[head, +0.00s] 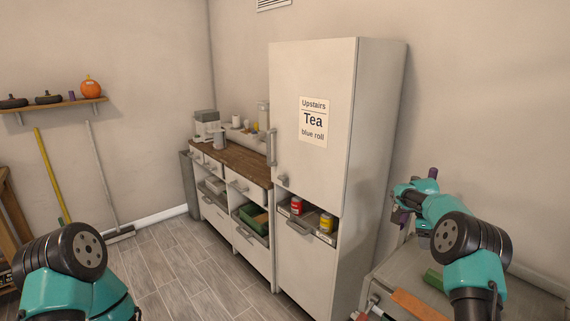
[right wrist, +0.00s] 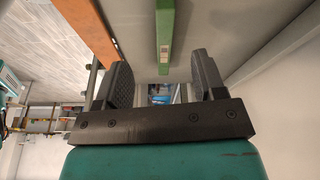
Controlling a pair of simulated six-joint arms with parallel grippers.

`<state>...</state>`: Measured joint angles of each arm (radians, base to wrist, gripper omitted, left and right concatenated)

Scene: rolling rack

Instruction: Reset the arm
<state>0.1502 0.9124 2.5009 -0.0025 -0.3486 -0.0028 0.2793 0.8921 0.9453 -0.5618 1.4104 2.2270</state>
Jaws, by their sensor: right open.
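My right arm comes in from the lower right in the head view and reaches back above a grey surface. Its gripper (head: 403,208) is small and partly hidden there. In the right wrist view my right gripper (right wrist: 163,75) shows two dark fingers spread apart with nothing held between them. My left arm shows only as a teal link and dark joint at the lower left; its gripper is out of the picture.
The grey surface (head: 385,272) bears a green piece (head: 433,279) and an orange strip (head: 416,304) below my right arm. A tall white cabinet (head: 313,180) stands left of it. Floor (head: 180,275) between the arms looks clear.

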